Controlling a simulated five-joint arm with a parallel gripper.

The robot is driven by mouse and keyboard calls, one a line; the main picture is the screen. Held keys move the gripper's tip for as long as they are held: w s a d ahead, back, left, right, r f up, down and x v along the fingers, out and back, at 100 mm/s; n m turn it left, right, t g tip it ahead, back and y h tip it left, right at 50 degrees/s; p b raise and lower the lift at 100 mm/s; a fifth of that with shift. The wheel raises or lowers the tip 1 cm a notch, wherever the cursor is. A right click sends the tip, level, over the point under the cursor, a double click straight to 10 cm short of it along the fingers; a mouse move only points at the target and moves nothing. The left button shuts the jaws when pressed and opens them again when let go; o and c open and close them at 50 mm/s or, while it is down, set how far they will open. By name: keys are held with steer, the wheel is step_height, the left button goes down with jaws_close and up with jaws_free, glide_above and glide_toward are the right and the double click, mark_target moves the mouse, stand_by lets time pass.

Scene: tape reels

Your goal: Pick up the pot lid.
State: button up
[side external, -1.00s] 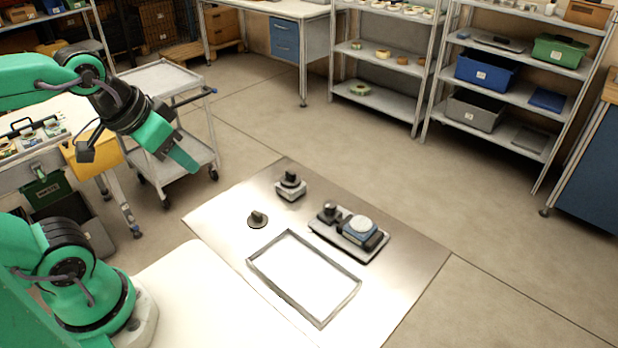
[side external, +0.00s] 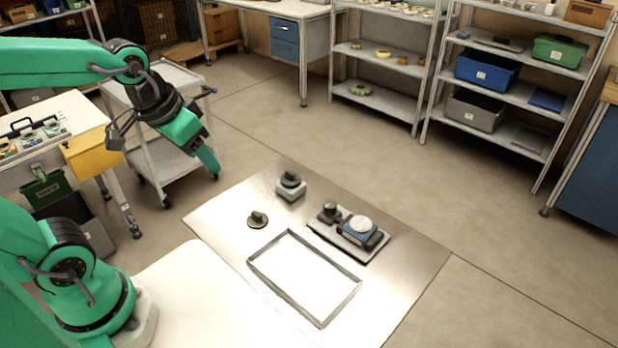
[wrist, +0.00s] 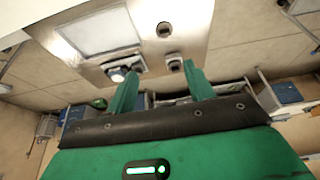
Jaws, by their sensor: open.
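In the wrist view the lid (wrist: 163,29) is near the top, beyond my fingers. My gripper (side external: 211,164) is in the air, up and left of the lid and well apart from it. In the wrist view my two green fingers (wrist: 160,86) stand wide apart with nothing held between them.
A grey block with a dark knob on top (side external: 290,188) stands behind the lid. An empty shallow tray (side external: 255,267) is in front. A white cart (side external: 165,80) stands behind my arm.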

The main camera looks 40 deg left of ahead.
steer(key=w+f+g, duration=0.2)
steer(key=w+f, duration=0.4)
steer(key=g, duration=0.2)
glide_above(255, 214)
step_height(255, 214, down, 9)
steer(key=shift+f, duration=1.5)
steer(key=shift+f, duration=0.1)
steer(key=shift+f, duration=2.5)
steer(key=c, duration=1)
